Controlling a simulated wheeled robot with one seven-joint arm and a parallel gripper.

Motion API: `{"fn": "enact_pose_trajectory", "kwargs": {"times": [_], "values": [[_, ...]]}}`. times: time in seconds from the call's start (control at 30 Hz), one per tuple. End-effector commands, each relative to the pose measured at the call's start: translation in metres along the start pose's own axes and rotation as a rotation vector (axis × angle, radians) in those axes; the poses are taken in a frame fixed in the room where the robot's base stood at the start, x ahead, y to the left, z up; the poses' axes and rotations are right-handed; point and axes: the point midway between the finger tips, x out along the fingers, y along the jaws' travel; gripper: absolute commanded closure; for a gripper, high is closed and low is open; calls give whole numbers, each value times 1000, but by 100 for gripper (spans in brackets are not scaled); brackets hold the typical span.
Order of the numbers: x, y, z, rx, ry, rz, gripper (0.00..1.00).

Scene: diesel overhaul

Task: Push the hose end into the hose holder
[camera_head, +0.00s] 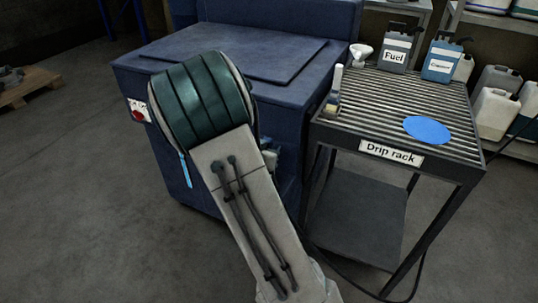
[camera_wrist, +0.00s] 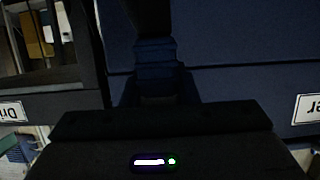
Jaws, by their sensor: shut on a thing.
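My gripper (camera_wrist: 156,78) shows in the wrist view as a very dark shape against a dark blue cabinet front. It is shut on a dark piece, the hose end (camera_wrist: 150,20), whose outline is hard to make out in the shade. In the head view my own arm hides most of the gripper, which is beside the blue cabinet (camera_head: 195,185). A thin dark hose (camera_head: 350,257) runs near the floor from behind my arm to below the rack. I cannot make out the hose holder, nor whether the hose end touches it.
The drip rack (camera_head: 455,125) stands right of the cabinet, with a blue disc (camera_head: 427,130), a Fuel can (camera_head: 396,50), a blue can (camera_head: 441,62) and a white funnel (camera_head: 361,52) on it. A wooden pallet (camera_head: 28,85) lies far left. The floor at left is clear.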

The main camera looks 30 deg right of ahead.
Motion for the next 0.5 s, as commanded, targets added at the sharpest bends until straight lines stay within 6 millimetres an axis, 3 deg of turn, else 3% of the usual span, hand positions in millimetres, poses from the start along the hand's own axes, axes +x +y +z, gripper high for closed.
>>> {"fn": "enact_pose_trajectory", "kwargs": {"times": [0.03, 0.2, 0.5], "values": [[-6, -1, -17, 6, 4, -3, 100], [-17, -1, -46, 5, 3, -4, 100], [-26, -1, -72, 0, 2, -1, 100]]}}
